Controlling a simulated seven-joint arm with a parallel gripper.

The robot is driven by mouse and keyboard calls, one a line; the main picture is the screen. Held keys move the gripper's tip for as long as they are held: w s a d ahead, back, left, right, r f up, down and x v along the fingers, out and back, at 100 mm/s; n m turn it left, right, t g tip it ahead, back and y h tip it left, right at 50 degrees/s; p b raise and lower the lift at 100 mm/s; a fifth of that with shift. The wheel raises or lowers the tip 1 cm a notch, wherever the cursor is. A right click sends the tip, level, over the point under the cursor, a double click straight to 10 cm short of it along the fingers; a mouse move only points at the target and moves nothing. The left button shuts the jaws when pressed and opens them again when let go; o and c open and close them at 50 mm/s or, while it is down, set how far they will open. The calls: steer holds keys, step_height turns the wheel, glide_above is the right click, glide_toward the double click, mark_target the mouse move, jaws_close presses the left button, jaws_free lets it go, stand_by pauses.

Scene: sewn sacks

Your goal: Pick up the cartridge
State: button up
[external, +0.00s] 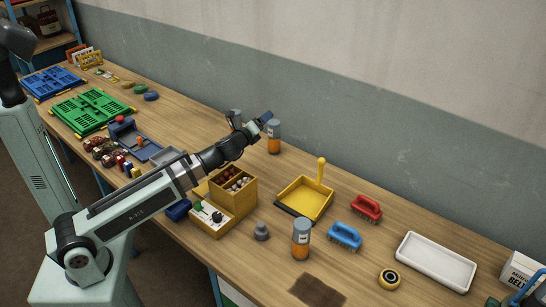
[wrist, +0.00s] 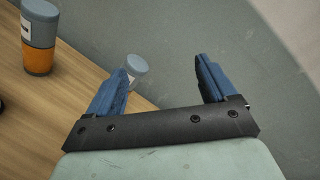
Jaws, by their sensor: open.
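Several grey-topped cylinders with orange lower bands look like cartridges; which one is meant I cannot tell. One cartridge (external: 301,239) stands upright near the front edge. A second cartridge (external: 274,138) stands upright near the wall, just right of my gripper (external: 265,121). A third grey top (external: 235,116) shows behind my gripper, mostly hidden. In the wrist view, my gripper (wrist: 164,70) has its blue fingers apart with nothing held between them. One cartridge (wrist: 39,38) stands at the upper left there. Another grey top (wrist: 137,67) is partly hidden behind the left finger.
Green (external: 92,110) and blue (external: 53,83) crates are far left. The wall (external: 380,130) bounds the bench.

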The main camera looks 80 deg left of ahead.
mark_target(237, 117)
steer(key=s+a+r+m+g+y, duration=0.1)
steer(key=s+a+r+m+y, duration=0.1)
steer(key=s+a+m, duration=0.9)
steer(key=a+f+n, duration=0.3)
steer(key=a+f, duration=0.2)
steer(key=f, duration=0.9)
steer(key=shift+s+x, duration=0.2)
steer(key=shift+x, duration=3.35)
steer(key=shift+a+r, duration=0.1)
steer(key=shift+r, duration=0.05)
steer(key=c, duration=1.3)
steer(key=shift+r, duration=0.1)
steer(key=shift+r, duration=4.9)
